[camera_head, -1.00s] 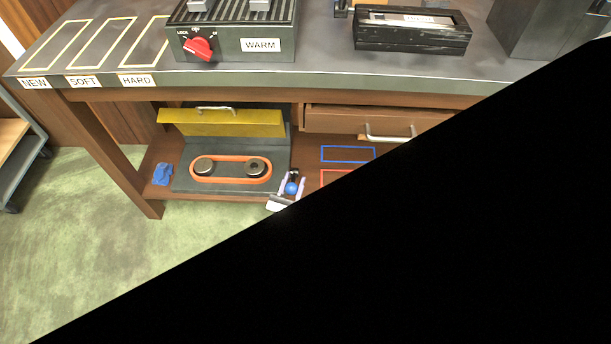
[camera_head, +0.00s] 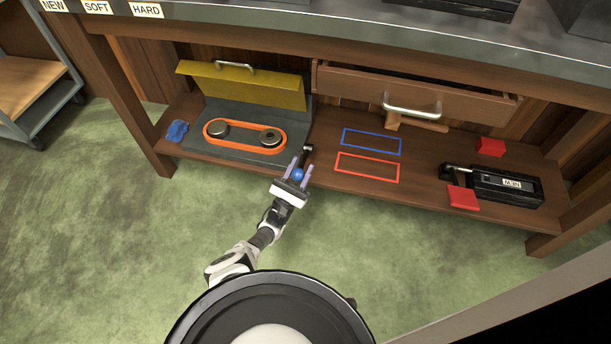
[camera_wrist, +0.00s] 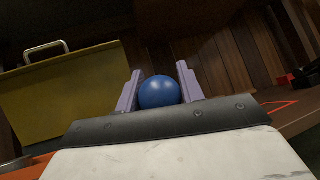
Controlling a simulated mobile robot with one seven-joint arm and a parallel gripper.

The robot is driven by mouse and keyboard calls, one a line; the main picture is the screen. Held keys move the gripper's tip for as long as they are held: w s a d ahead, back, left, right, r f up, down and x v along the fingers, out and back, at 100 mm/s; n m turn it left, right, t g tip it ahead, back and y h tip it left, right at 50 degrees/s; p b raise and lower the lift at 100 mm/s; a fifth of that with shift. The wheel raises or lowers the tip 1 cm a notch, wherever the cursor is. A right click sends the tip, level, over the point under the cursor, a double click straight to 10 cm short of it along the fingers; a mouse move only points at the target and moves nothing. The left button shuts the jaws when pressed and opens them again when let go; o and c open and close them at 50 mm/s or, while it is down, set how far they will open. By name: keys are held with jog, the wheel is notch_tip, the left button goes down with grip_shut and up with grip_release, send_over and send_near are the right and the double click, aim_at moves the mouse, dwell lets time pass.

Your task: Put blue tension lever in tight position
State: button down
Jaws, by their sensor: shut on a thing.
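The blue tension lever's round knob (camera_head: 298,174) is at the right front corner of the dark belt unit on the lower shelf. A short black part (camera_head: 307,150) shows just behind it. My gripper (camera_head: 299,170) is shut on the knob, one purple finger on each side. In the wrist view the blue knob (camera_wrist: 159,92) sits between the fingertips; the lever's shaft is hidden there. The orange belt (camera_head: 245,147) loops around two round pulleys on the unit's dark base (camera_head: 228,116). The unit's yellow cover (camera_head: 240,86) stands raised behind the belt.
A blue crumpled piece (camera_head: 177,131) lies left of the unit. Blue (camera_head: 371,142) and red (camera_head: 367,167) outlines mark the shelf to the right, under an open drawer (camera_head: 410,92). Farther right are a black device labelled NEW (camera_head: 505,186) and red blocks (camera_head: 490,147).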

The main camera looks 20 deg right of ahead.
jog(key=shift+f, duration=0.1)
dwell(0.5)
jog(key=c, duration=0.9)
grip_release()
jog(key=s+a+p, duration=0.5)
jog(key=s+a, duration=0.2)
jog(key=a, duration=0.3)
jog(key=shift+s+f, duration=0.4)
jog(key=shift+f, duration=0.05)
jog(key=shift+a, duration=0.1)
